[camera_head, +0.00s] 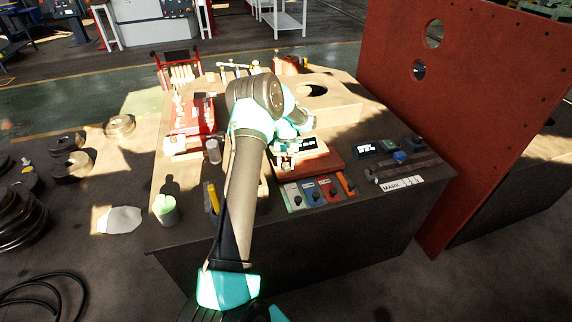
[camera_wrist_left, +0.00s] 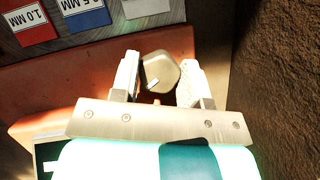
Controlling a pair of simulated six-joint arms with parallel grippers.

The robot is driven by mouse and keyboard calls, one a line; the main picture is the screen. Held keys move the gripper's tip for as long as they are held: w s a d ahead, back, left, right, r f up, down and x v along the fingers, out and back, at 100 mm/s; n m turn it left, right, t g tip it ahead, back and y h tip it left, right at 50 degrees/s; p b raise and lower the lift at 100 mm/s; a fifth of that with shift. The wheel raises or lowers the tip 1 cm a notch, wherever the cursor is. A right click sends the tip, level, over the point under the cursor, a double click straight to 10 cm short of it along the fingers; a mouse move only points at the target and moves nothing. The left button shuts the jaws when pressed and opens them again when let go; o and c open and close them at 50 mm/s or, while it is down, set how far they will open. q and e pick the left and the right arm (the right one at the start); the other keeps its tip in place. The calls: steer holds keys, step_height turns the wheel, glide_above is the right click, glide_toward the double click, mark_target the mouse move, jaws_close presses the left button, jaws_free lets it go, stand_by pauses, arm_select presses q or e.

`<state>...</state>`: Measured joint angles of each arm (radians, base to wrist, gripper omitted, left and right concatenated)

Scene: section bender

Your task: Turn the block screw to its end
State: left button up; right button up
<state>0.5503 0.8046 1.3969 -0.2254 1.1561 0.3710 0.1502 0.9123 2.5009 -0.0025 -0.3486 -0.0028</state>
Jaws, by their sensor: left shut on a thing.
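Below the screw is an orange-red surface (camera_wrist_left: 35,105). In the head view my left gripper (camera_head: 284,158) is at the red-brown block (camera_head: 322,164) on the bench, beside a small lit display (camera_head: 310,143). The screw itself is hidden there by my wrist. My right gripper is not in view.
Coloured gauge tags (camera_head: 308,191) lie at the front of the bench (camera_head: 330,225); their labels also show in the left wrist view (camera_wrist_left: 85,15). A tall red panel (camera_head: 465,90) stands at the right. A "MARK" plate (camera_head: 402,184) and a blue knob (camera_head: 400,157) are nearby.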

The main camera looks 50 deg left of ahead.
arm_select(q)
steer(key=shift+n+t+h, duration=0.4)
steer(key=shift+n+t, duration=0.2)
steer(key=shift+n, duration=1.2)
steer(key=o, duration=0.9)
steer(key=shift+r, duration=0.1)
steer(key=v, duration=1.7)
steer(key=shift+r, duration=0.1)
steer(key=shift+s, duration=0.1)
